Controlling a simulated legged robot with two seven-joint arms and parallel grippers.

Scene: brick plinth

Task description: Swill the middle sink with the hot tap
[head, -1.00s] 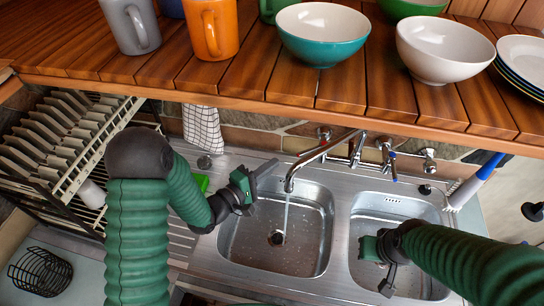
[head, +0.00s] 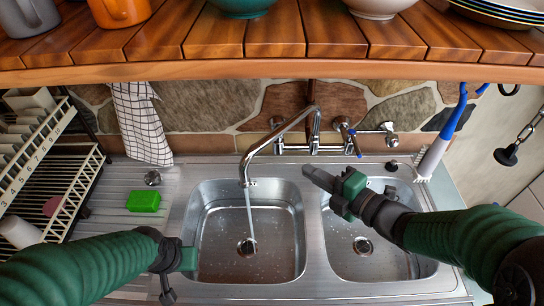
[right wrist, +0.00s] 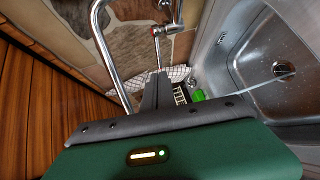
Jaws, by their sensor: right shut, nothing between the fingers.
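Two steel basins are in view. Water from the curved spout (head: 262,155) runs into the left basin (head: 215,225), near its drain. The right basin (head: 395,260) has no stream, only drops. Behind are wall taps; one has a blue-marked lever (head: 354,142). In the right wrist view a tap with a red mark (right wrist: 160,31) shows beside the spout pipe (right wrist: 103,45). My right gripper (head: 308,170) is shut and empty, above the divider between the basins, pointing left, apart from the taps. My left gripper (head: 178,275) is at the left basin's front-left rim; its fingers are unclear.
A wooden shelf (head: 300,75) with mugs, bowls and plates overhangs the back. A dish rack (head: 75,190) stands left. A green sponge (head: 143,201) lies on the drainboard. A checked cloth (head: 140,122) hangs behind it. A blue-handled brush (head: 450,135) stands at right.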

